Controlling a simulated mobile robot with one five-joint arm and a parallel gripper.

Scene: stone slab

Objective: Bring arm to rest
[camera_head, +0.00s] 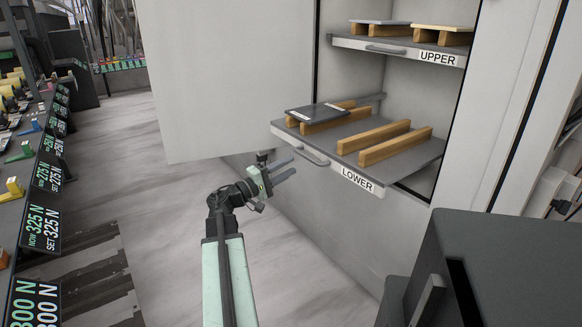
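My arm reaches forward from the bottom middle of the head view. My gripper (286,168) is in front of the cabinet, below and left of the lower drawer's handle (311,157). Its two dark fingers point right with a gap between them, and nothing shows in the gap. It looks apart from the drawer, though the exact distance is hard to judge.
The lower shelf (408,163) is pulled out, holding wooden bars (384,136) and a dark slab (318,112). The upper shelf (398,47) holds slabs on bars. An open cabinet door (225,80) stands behind my arm. A dark box (510,255) is at right; displays (44,229) line the left.

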